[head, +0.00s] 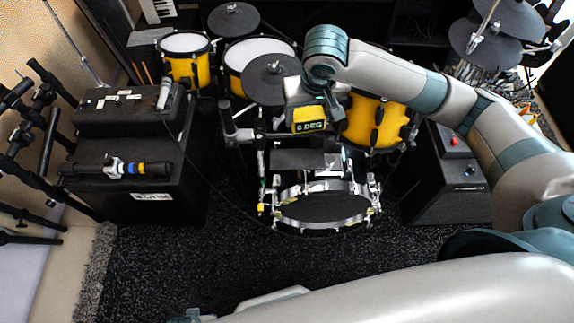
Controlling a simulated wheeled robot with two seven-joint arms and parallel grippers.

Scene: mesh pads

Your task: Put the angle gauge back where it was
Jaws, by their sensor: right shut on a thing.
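The angle gauge (309,121) is a small yellow box with a dark display reading "0 DEG". My right gripper (306,104) is shut on it from above. The gauge shows in front of the yellow drums, to the left of the right-hand yellow drum (372,122). I cannot tell whether it touches anything beneath it. The fingertips are partly hidden by the gauge and the wrist. My left gripper is not in view.
A silver-rimmed snare drum (325,205) stands below the gauge, with a dark pad (300,160) behind it. A black cymbal pad (268,80) is close left of my wrist. Black cases (140,190) stand left, a black box (447,175) right. Dark carpet (230,255) in front is clear.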

